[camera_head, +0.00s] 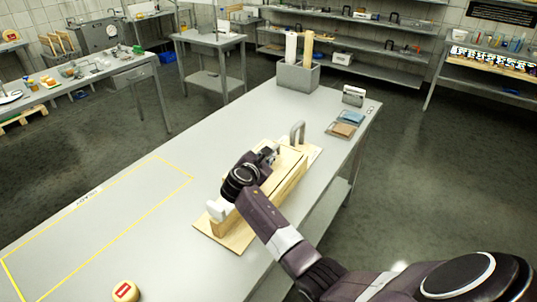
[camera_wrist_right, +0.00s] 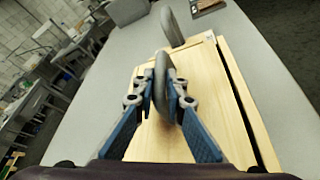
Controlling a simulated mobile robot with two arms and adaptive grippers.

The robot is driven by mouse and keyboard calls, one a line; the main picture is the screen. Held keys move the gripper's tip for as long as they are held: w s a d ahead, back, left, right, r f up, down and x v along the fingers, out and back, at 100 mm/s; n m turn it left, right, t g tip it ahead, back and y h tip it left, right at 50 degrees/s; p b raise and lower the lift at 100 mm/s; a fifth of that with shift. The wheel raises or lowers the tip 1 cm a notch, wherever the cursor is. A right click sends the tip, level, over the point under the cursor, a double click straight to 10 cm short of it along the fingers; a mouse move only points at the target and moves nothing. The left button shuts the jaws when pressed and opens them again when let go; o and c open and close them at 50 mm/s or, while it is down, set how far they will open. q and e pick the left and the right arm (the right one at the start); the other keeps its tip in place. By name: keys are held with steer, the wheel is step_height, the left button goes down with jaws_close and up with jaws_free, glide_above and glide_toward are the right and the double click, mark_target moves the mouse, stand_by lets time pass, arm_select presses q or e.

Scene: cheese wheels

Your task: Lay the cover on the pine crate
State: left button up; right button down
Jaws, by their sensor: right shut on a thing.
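The pine crate (camera_head: 268,199) stands on a pale board (camera_head: 225,236) on the grey table, with a grey upright handle (camera_head: 298,131) at its far end and a whitish one (camera_head: 215,210) at its near end. The pale wooden cover (camera_wrist_right: 210,68) is over the crate's top, and a dark gap shows between it and the crate's right wall (camera_wrist_right: 258,98). I cannot tell whether the cover rests fully. My right gripper (camera_wrist_right: 160,93) is shut on the cover's grey loop handle (camera_wrist_right: 160,68); it also shows in the head view (camera_head: 270,150), partly hiding the cover. My left gripper is not in view.
A cheese wheel with a red label (camera_head: 124,291) lies at the table's near edge. A yellow-outlined area (camera_head: 192,178) on the left is empty.

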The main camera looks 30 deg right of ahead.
steer(key=c, duration=1.9)
jaws_free()
